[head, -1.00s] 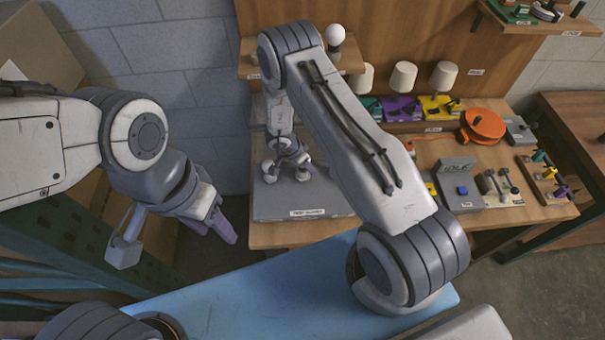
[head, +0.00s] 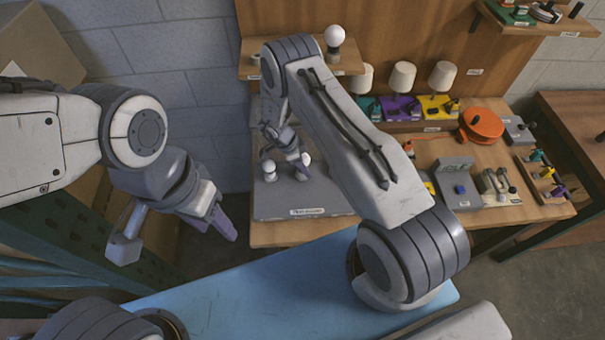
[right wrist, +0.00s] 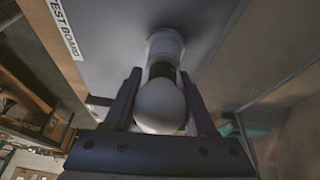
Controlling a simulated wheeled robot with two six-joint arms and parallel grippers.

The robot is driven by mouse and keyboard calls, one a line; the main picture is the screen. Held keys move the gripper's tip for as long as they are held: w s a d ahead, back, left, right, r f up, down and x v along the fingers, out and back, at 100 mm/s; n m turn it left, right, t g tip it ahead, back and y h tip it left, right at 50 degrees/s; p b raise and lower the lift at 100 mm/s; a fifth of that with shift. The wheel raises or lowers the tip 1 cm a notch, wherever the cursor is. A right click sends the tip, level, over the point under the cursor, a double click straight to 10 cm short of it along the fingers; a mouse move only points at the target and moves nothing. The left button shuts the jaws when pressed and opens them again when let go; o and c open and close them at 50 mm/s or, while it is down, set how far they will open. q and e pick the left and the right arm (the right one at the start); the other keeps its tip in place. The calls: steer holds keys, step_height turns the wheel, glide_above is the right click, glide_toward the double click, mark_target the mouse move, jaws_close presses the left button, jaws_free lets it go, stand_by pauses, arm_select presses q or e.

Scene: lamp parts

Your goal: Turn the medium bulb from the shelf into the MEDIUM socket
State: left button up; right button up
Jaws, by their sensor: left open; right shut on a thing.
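My right gripper (head: 301,170) is down at the grey test board (head: 275,208). In the right wrist view my right gripper (right wrist: 160,105) is shut on a white round bulb (right wrist: 160,107), one finger on each side. The bulb's dark neck lines up with a pale round socket (right wrist: 165,46) on the board. I cannot tell how deep the bulb sits or read the socket's size. In the head view a white rounded thing (head: 305,158) shows by the fingers and another (head: 268,171) to their left. My left gripper (head: 222,225) is open and empty, left of the board.
A larger white bulb (head: 334,37) stands on the wall shelf (head: 354,66) behind my right arm. Lamps with white shades (head: 403,77), an orange reel (head: 482,124) and a grey meter box (head: 455,180) occupy the bench's right side. A blue surface (head: 230,295) in front is clear.

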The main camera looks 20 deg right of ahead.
steer(key=shift+w, duration=0.1)
steer(key=shift+f+m+b, duration=0.1)
steer(key=shift+m+b, duration=0.2)
steer(key=o, duration=0.7)
steer(key=shift+m, duration=0.3)
steer(key=o, duration=0.5)
steer(key=b+v, duration=0.4)
steer(key=v, duration=0.6)
steer(key=shift+r, duration=0.35)
steer(key=shift+w+a, duration=0.1)
